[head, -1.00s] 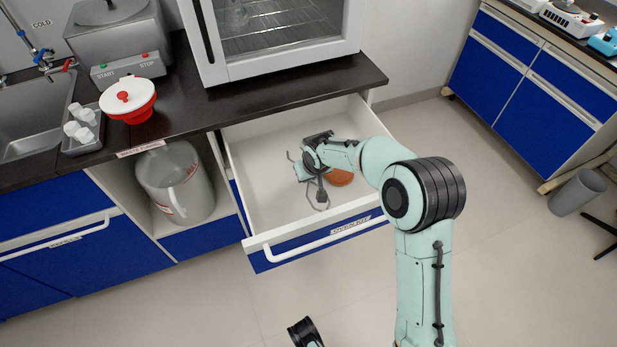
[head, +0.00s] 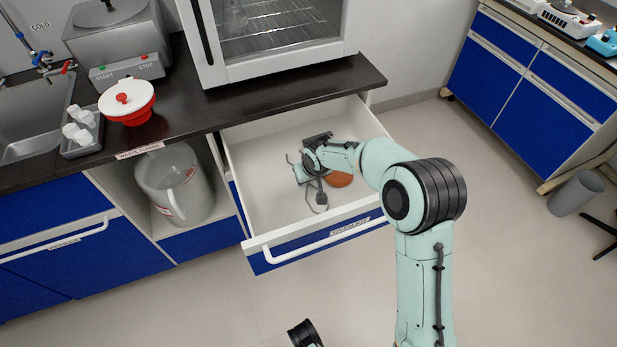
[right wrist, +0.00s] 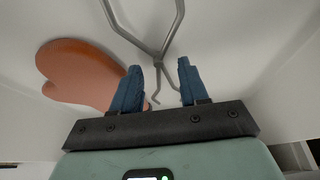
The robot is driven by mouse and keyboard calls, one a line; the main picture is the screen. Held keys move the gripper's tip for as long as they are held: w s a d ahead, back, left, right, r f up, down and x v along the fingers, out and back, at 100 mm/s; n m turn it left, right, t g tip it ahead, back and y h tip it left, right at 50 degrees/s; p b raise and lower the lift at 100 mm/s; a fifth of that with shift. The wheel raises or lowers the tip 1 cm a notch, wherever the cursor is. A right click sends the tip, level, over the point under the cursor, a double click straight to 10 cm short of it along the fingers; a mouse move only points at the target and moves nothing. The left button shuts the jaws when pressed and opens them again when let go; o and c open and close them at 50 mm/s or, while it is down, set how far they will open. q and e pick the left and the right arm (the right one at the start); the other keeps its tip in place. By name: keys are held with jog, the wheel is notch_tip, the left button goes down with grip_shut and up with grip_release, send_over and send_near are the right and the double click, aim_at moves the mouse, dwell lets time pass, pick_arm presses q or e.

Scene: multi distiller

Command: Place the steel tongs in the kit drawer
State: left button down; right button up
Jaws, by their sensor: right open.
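The steel tongs (right wrist: 160,55) lie on the floor of the open kit drawer (head: 262,196), which has a white inside and a blue front. In the right wrist view their two arms spread toward the top and cross near my fingertips. My right gripper (right wrist: 160,72) is open, with blue fingertips either side of the crossing; I cannot tell whether they touch it. In the head view my right gripper (head: 309,170) is down inside the drawer and partly covers the tongs (head: 321,198). My left gripper is not in view.
A brown-orange object (right wrist: 85,75) lies in the drawer beside the tongs, and also shows in the head view (head: 339,180). The drawer walls stand close around my right gripper. A dark counter (head: 240,108) with a white oven-like cabinet (head: 282,50) is above. A large jug (head: 172,183) stands in the left compartment.

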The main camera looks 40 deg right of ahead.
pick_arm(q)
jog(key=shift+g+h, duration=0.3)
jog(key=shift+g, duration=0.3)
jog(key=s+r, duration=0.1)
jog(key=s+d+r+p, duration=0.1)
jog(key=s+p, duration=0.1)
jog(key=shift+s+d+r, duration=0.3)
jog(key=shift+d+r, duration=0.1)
pick_arm(e)
jog(key=v, duration=1.1)
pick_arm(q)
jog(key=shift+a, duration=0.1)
pick_arm(e)
jog(key=shift+s+a+r, duration=0.1)
jog(key=shift+s, duration=0.05)
